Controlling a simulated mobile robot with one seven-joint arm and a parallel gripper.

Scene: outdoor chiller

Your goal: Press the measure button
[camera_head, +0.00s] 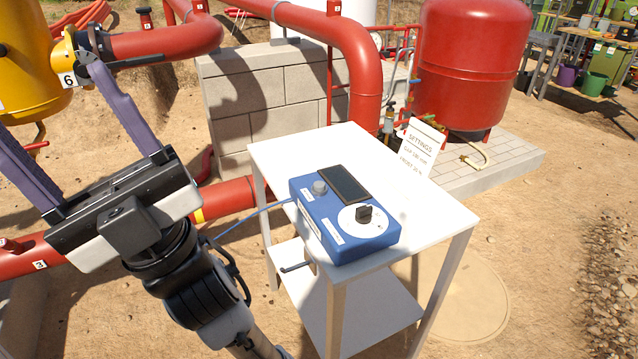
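A blue control box (330,232) sits on a white table. A round grey button (319,187) is on its top at the left, with a small white label near it that is too small to read. I cannot confirm from the lettering that it is the measure button. Next to it are a dark blank screen (343,184) and a black knob (364,214) on a white dial. My gripper (48,98) is at the left of the view, well apart from the box. Its two purple fingers are spread wide with nothing seen between them, and the left fingertip is cut off by the frame.
The white table (290,150) has a lower shelf (375,315). A settings card (418,147) stands at its back right. A blue cable (250,217) leaves the box leftward. Red pipes (225,198), a block wall (270,100) and a red tank (470,65) stand around.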

